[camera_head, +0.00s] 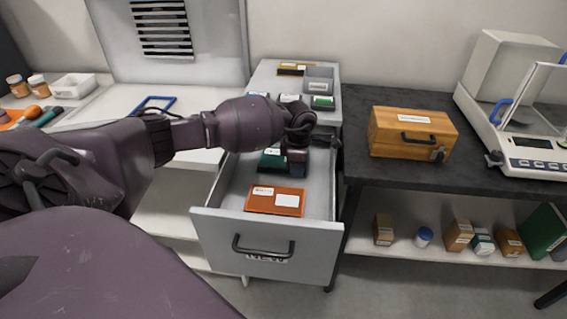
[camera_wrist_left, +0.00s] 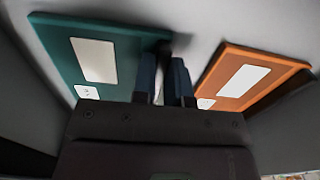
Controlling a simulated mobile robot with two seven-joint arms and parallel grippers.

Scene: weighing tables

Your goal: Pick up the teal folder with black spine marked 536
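The teal folder (camera_head: 270,160) lies in the open drawer, behind an orange folder (camera_head: 274,200) and partly covered by my left gripper and wrist. In the left wrist view, the teal folder (camera_wrist_left: 108,58) is at the upper left with two white labels; its number is too blurred to read. A dark strip shows at its edge nearest the fingers. My left gripper (camera_head: 297,168) points down into the drawer at the folder's right end. In the left wrist view, its fingertips (camera_wrist_left: 164,62) are a little apart, beside that dark edge; contact cannot be told. My right gripper is not in view.
The open drawer (camera_head: 205,219) has side walls close around the folders. The orange folder (camera_wrist_left: 255,75) lies close on the other side of the fingers. A wooden box (camera_head: 385,147) and a balance (camera_head: 535,150) stand on the black table at right.

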